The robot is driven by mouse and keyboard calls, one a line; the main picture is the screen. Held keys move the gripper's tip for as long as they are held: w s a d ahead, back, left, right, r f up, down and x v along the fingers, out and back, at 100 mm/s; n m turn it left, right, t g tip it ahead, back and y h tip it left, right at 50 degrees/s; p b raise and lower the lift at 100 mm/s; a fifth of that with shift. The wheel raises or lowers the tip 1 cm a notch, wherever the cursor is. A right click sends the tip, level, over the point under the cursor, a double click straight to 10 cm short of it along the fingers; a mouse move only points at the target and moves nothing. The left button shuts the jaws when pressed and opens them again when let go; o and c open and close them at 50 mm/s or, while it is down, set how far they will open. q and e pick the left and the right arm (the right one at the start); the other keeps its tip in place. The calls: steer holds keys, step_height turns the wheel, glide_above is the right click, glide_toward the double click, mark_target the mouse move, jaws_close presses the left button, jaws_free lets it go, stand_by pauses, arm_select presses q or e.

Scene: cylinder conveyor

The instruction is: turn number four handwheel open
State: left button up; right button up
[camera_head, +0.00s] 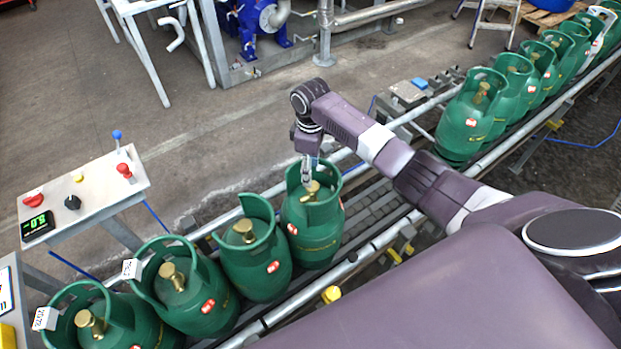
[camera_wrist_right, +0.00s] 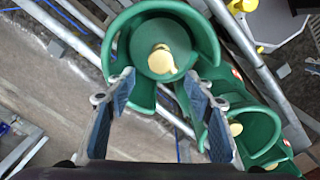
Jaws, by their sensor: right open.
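A green gas cylinder (camera_head: 312,236) stands upright on the conveyor, fourth from the left end of the near group. Its brass valve with handwheel (camera_head: 312,189) sits inside the open collar. In the right wrist view the brass handwheel (camera_wrist_right: 162,61) shows within the green collar (camera_wrist_right: 203,32). My right gripper (camera_head: 308,178) points down above this cylinder, at the collar opening. In the wrist view its two fingers (camera_wrist_right: 158,80) are apart, with the handwheel just beyond the gap between their tips. The fingers hold nothing. Any number on this cylinder is not readable. My left gripper is not in view.
Several more green cylinders stand close by on the left, including the adjacent one (camera_head: 256,268). Another row (camera_head: 466,125) stands upper right. Rails (camera_head: 375,246) flank the conveyor. A control panel (camera_head: 95,185) with buttons and a small display stands left. The roller bed right of the cylinder is free.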

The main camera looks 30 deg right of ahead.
step_height(320, 180, up, 6)
stand_by(0.7)
